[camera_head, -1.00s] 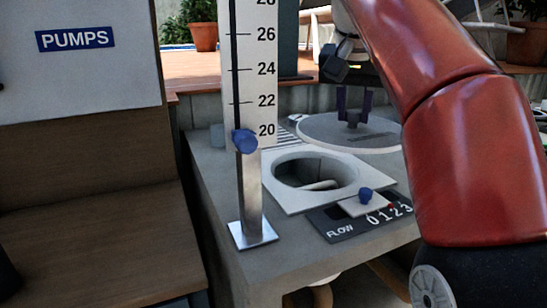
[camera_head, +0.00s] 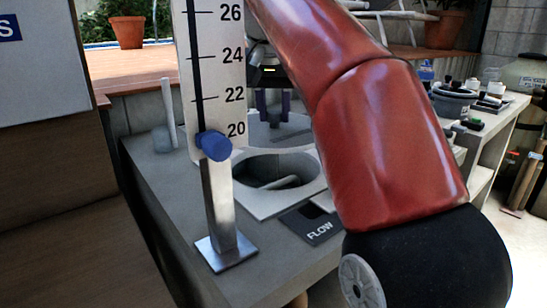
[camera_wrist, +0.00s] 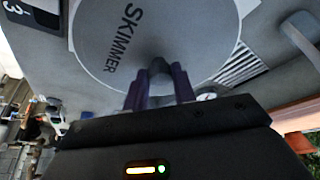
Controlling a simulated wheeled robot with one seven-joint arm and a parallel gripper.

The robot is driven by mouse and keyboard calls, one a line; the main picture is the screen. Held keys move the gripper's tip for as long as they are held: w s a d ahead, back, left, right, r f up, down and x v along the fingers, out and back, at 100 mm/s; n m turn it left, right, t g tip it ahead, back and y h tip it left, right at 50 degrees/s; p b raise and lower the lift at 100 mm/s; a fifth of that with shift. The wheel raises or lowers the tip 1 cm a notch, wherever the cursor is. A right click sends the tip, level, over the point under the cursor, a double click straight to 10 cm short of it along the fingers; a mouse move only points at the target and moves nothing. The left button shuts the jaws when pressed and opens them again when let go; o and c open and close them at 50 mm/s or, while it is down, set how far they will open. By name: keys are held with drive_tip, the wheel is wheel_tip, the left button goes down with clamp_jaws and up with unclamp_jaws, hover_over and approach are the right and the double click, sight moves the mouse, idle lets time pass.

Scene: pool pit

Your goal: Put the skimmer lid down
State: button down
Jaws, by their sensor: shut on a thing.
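The skimmer lid is a round grey disc with a small knob; it shows in the head view (camera_head: 264,134), partly hidden by my arm. The wrist view shows the lid (camera_wrist: 110,30) large, with the word SKIMMER on it. My gripper (camera_head: 272,115) is shut on the lid's knob, and its purple fingers also show in the wrist view (camera_wrist: 158,90). The lid is roughly level, just behind the open skimmer hole (camera_head: 246,203) with its pale square frame. I cannot tell whether the lid touches the counter.
A white gauge post (camera_head: 213,85) with a blue knob stands at the counter's front left. The FLOW panel (camera_head: 318,232) lies beside the hole. A slotted grate (camera_wrist: 243,62) is near the lid. A cluttered bench (camera_head: 480,105) stands to the right.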

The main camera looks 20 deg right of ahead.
sight(273, 131)
wheel_tip(273, 131, down, 7)
drive_tip(key=shift+r+b, duration=0.2)
drive_tip(key=shift+b, duration=0.5)
drive_tip(key=shift+f, duration=0.2)
drive_tip(key=c, duration=1.1)
unclamp_jaws()
drive_tip(key=shift+c, duration=0.2)
